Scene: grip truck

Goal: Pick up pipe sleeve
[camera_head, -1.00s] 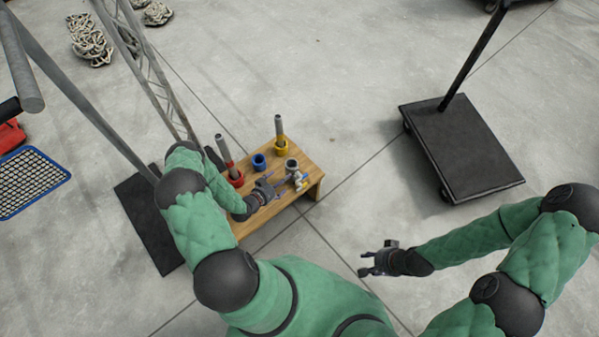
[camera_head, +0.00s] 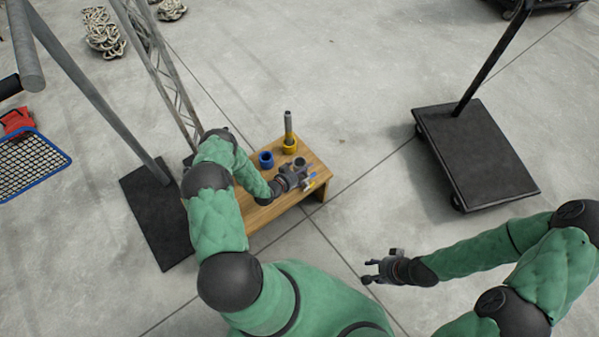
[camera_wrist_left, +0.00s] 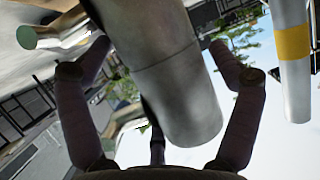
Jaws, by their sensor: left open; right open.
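A wooden bench (camera_head: 262,215) stands left of centre in the head view. My left gripper (camera_head: 303,180) is low over its right end, beside a small grey cylinder (camera_head: 300,162) that may be the pipe sleeve. In the left wrist view, a large grey cylinder (camera_wrist_left: 175,85) lies between the spread fingers of the left gripper (camera_wrist_left: 158,50); whether they touch it is unclear. A blue ring-shaped piece (camera_head: 266,160) and a yellow one holding an upright grey pipe (camera_head: 288,126) stand behind. My right gripper (camera_head: 370,271) is open and empty over the floor.
A black flat trolley (camera_head: 475,155) stands at the right. A metal stand with a black base (camera_head: 155,220) is left of the bench. The floor between bench and trolley is clear.

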